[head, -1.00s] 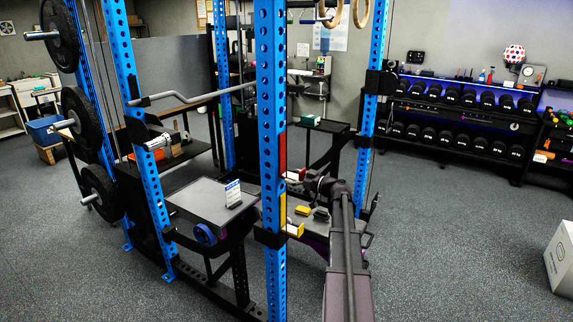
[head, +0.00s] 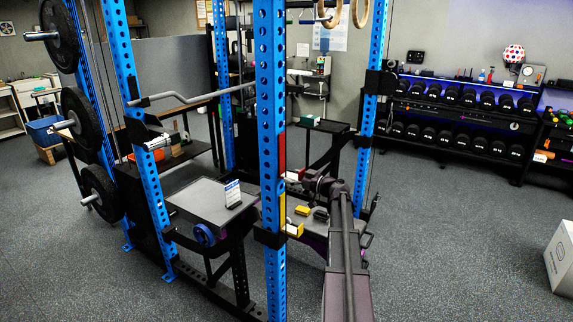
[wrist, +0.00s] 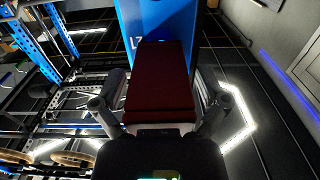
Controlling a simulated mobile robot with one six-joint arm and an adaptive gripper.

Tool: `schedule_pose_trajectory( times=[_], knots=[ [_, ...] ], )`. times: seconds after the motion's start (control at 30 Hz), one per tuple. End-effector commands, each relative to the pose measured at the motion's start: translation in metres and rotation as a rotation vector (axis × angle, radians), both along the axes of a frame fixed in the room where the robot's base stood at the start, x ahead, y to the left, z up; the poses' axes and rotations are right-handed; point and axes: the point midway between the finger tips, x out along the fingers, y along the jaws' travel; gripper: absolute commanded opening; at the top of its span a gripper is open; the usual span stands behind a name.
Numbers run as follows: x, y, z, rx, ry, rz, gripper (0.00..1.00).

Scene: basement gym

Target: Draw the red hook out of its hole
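The red hook (wrist: 160,85) shows in the wrist view as a dark red block against a blue upright (wrist: 170,20) marked "L7". My gripper (wrist: 162,88) has one finger on each side of it, with what looks like a narrow dark gap at each side, so it appears open around the block. The hole and the hook's far end are hidden.
A grey-topped stand (head: 195,200) holding a small white card (head: 232,194) is left of the near upright. A bent bar (head: 190,97) crosses the rack, with weight plates (head: 80,115) at left.

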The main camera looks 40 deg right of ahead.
Motion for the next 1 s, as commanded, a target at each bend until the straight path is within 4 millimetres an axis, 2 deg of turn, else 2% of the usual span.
schedule_pose_trajectory(
  times=[0.03,0.1,0.13,0.47,0.63,1.0],
  knots=[
    [0.002,0.002,0.000,0.000,-0.001,0.003,0.38],
    [0.002,0.002,0.000,0.000,-0.001,0.004,0.23],
    [0.002,0.002,0.000,0.000,-0.001,0.004,0.22],
    [0.001,0.001,0.001,0.002,-0.002,0.004,0.21],
    [-0.005,-0.001,0.001,0.002,-0.001,0.003,0.15],
    [-0.019,-0.007,0.000,-0.001,0.001,0.002,0.14]
  ],
)
